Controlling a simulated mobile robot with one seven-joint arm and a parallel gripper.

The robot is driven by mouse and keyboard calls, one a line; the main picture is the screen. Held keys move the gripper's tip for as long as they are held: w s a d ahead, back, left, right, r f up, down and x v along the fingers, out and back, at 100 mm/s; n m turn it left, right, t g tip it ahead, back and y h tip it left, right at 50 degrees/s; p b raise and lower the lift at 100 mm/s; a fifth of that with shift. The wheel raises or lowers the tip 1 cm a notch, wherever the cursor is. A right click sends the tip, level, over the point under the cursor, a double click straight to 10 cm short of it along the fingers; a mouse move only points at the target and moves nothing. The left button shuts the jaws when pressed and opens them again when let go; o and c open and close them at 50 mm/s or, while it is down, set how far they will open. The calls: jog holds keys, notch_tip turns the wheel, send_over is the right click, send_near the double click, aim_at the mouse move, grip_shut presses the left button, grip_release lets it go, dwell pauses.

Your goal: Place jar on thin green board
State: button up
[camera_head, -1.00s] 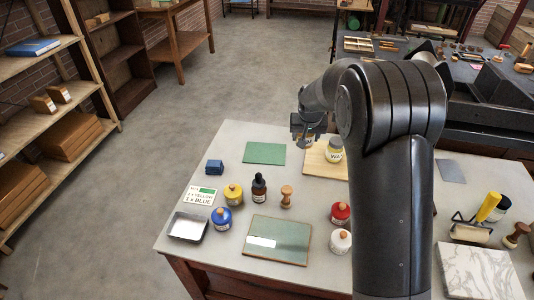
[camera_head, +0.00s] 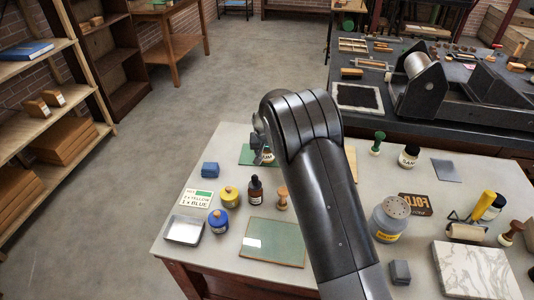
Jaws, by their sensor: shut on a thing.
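The thin green board (camera_head: 246,154) lies flat near the far left part of the table, partly covered by my arm. My gripper (camera_head: 259,146) is at the right part of that board, pointing down. It is shut on a small pale jar (camera_head: 268,156), which shows only in part beside my arm. I cannot tell whether the jar touches the board or hangs just above it. The wooden board (camera_head: 351,163) where the jar was shows as a sliver right of my arm.
A dropper bottle (camera_head: 255,189), a yellow jar (camera_head: 229,196), a blue jar (camera_head: 218,221) and a wooden stamp (camera_head: 282,198) stand nearer. A framed greenish plate (camera_head: 273,242) lies in front. A shaker tin (camera_head: 390,218) stands right of my arm.

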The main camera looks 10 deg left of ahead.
jog(key=shift+f, duration=0.4)
jog(key=shift+f, duration=0.2)
jog(key=o, duration=1.1)
